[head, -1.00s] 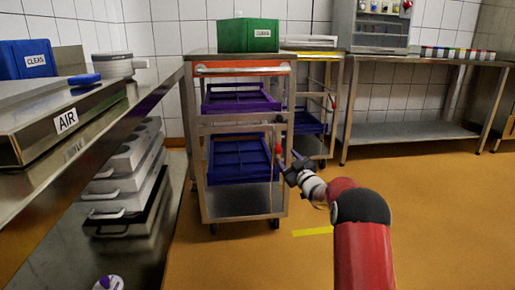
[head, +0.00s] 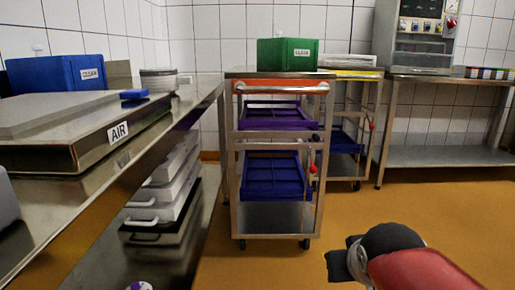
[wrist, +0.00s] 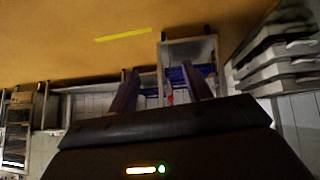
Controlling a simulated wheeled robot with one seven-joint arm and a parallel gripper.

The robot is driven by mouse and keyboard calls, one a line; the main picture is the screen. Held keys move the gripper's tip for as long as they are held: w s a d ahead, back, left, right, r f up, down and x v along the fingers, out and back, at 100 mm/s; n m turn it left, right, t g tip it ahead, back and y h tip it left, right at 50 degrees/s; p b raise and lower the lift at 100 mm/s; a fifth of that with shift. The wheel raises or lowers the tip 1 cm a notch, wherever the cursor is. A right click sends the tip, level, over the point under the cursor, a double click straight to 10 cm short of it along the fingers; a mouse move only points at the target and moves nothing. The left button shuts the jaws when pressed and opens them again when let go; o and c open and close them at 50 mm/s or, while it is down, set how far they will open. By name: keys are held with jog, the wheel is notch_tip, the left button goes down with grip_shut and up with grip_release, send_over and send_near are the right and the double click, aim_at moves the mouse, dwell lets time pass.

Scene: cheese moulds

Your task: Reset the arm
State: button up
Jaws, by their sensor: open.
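In the wrist view my gripper (wrist: 160,82) is open, its two dark fingers apart with nothing between them. That view is upside down, with the orange floor at the top and the trolley beyond the fingers. In the head view my red arm with its dark joint (head: 390,240) is at the bottom right, folded low. The fingers cannot be made out there. The arm is in front of and to the right of the steel trolley (head: 277,218), apart from it.
The trolley holds purple (head: 270,115) and blue crates (head: 273,176). A green crate (head: 287,53) is above it. A steel bench (head: 185,125) with a blue CLEAN crate (head: 57,76) runs along the left. Grey moulds (head: 165,190) are stacked below. Open floor (head: 350,228) lies right of the trolley.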

jog(key=s+a+f+g+y, duration=0.15)
jog(key=s+f, duration=0.25)
jog(key=s, duration=0.6)
notch_tip(320, 180, up, 12)
jog(key=g+p, duration=0.1)
jog(key=p, duration=1.2)
jog(key=shift+s+a, duration=0.35)
jog(key=shift+s, duration=0.1)
jog(key=shift+r, duration=0.1)
